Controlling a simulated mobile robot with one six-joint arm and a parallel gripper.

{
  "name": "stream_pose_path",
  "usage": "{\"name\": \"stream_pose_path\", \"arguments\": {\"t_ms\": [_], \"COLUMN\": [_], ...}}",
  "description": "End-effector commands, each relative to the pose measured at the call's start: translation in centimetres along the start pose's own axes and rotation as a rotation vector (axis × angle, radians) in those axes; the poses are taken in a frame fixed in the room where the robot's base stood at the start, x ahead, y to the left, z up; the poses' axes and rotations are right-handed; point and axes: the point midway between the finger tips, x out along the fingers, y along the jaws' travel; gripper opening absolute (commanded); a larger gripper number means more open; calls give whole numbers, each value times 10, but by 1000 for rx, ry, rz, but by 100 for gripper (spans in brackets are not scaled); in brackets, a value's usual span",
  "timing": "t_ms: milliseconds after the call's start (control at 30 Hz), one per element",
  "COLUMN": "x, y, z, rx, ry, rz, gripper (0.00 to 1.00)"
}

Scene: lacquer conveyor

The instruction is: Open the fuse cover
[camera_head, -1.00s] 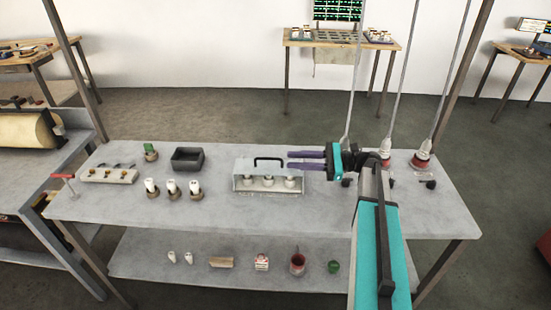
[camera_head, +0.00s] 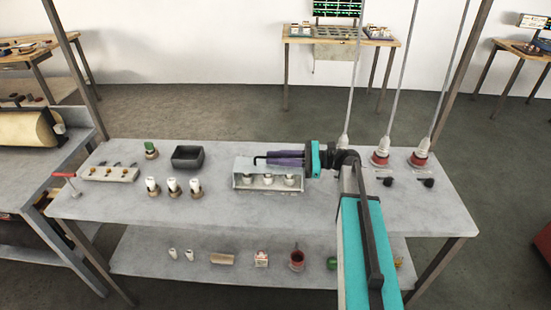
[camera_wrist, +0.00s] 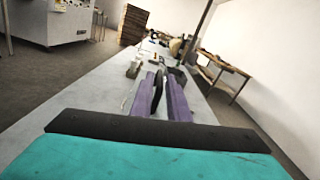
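The fuse cover (camera_head: 240,171) is a grey housing with a black bar handle (camera_head: 259,157) on top. It stands down on the bench, with several white fuses (camera_head: 268,180) showing at its front. My gripper (camera_head: 278,158) reaches in from the right, level with the handle, its purple fingers lying along the bar. In the wrist view the dark handle (camera_wrist: 158,92) runs between the two fingers of my gripper (camera_wrist: 163,90). The fingers hide part of the handle. I cannot tell whether they press on it or still leave a gap.
Three fuses in round holders (camera_head: 172,187), a dark open box (camera_head: 188,157) and a pale block (camera_head: 108,174) stand to the left. Cables hang down to red-based sockets (camera_head: 380,158) on the right. The front of the bench (camera_head: 250,212) is clear.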

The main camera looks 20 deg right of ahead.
Motion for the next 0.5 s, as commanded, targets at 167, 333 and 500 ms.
{"name": "stream_pose_path", "arguments": {"t_ms": [167,333,500], "x": [0,0,0], "y": [0,0,-7], "z": [0,0,-1], "rx": [0,0,-1], "ry": [0,0,0], "rz": [1,1,2], "gripper": [0,0,0]}}
